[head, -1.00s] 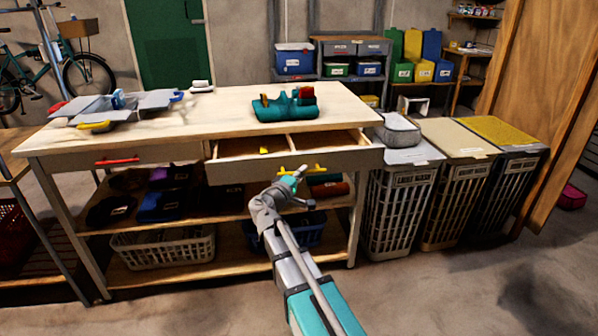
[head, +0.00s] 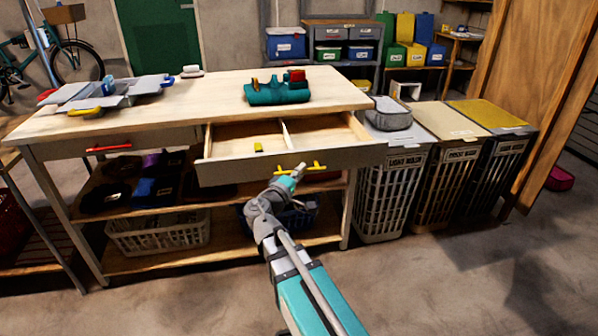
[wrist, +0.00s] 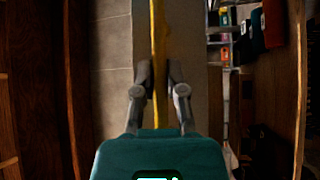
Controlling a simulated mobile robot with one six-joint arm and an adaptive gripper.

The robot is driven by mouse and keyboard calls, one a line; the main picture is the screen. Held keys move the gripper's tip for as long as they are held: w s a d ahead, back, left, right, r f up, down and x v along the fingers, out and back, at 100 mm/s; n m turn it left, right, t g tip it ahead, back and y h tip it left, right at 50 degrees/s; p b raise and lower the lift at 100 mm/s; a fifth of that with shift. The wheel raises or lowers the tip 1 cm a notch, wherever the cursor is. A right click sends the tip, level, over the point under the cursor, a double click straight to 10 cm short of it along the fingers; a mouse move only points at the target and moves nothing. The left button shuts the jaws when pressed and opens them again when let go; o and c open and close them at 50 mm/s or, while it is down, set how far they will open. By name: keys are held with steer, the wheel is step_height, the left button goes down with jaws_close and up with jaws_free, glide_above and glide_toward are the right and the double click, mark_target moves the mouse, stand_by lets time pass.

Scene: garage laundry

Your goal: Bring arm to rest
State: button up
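My gripper (head: 298,171) is at the front of the right drawer (head: 222,172) of the workbench. In the wrist view its two fingers (wrist: 160,76) stand on both sides of the yellow drawer handle (wrist: 158,30) and look closed on it. The yellow handle (head: 316,167) also shows in the head view. The drawer is pulled well out. My arm reaches forward and low from the bottom of the head view.
A small yellow item (head: 258,147) lies in the divided drawer. A teal holder (head: 276,93) and a grey tray (head: 75,95) are on the workbench (head: 210,95). Laundry bins (head: 392,190) stand to the right. Floor is clear at lower right.

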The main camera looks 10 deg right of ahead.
steer(key=o, duration=0.5)
steer(key=shift+c, duration=0.2)
steer(key=shift+s+d+r+g+p, duration=0.1)
steer(key=shift+s+d+g+p, duration=0.15)
steer(key=shift+d+p, duration=0.15)
steer(key=shift+s+d+r+g+p, duration=0.1)
steer(key=shift+d+g+p, duration=0.2)
steer(key=shift+p, duration=0.15)
steer(key=s+d+f+m+g+y, duration=0.2)
steer(key=s+f+m+g+y, duration=0.15)
steer(key=f, duration=0.35)
steer(key=s+d+f+m+g+y, duration=0.2)
steer(key=s+d+f+g, duration=0.1)
steer(key=s+f+g, duration=0.25)
steer(key=shift+s+a+f+m+g+y, duration=0.85)
steer(key=shift+s+a+f+g+y, duration=0.9)
steer(key=shift+s+a+f+y, duration=2.15)
step_height(320, 180, up, 34)
steer(key=d+p, duration=0.1)
steer(key=p, duration=3.2)
steer(key=shift+y, duration=0.35)
